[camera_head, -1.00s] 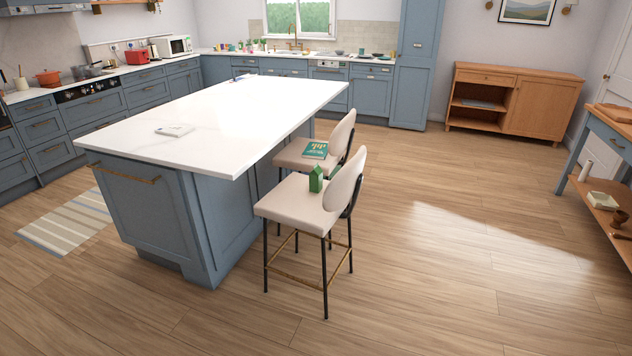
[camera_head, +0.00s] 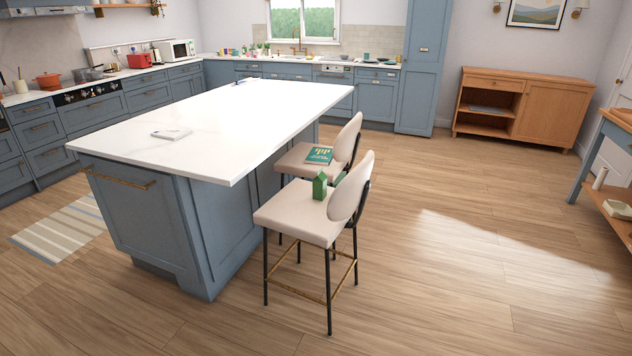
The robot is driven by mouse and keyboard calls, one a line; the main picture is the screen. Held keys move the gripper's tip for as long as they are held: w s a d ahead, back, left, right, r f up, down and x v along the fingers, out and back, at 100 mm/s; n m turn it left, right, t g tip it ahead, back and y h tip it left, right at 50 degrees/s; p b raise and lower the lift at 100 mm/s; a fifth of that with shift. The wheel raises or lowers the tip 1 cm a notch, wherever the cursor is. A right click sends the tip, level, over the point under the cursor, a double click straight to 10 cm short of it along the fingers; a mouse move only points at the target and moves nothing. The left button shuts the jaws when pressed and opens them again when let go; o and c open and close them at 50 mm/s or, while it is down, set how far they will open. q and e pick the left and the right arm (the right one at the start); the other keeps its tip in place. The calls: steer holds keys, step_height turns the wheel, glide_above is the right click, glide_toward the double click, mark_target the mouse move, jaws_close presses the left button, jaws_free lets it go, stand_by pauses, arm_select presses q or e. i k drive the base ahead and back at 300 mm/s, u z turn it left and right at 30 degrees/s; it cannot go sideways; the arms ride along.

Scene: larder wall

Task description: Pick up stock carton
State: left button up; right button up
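A small green carton (camera_head: 319,186) with a gabled top stands upright on the cream seat of the nearer bar stool (camera_head: 293,216). It looks like the stock carton, but its label is too small to read. Part of the stool's rounded backrest is just to its right. Neither of my grippers shows in the head view.
A white-topped blue island (camera_head: 215,125) stands left of the stools, with a white booklet (camera_head: 171,133) on it. A second stool (camera_head: 297,163) behind holds a green book (camera_head: 319,155). A wooden sideboard (camera_head: 555,109) stands at the back right. The wooden floor (camera_head: 440,260) right of the stools is clear.

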mark_target(319, 183)
steer(key=z, duration=0.1)
steer(key=i, duration=2.75)
steer(key=z, duration=0.25)
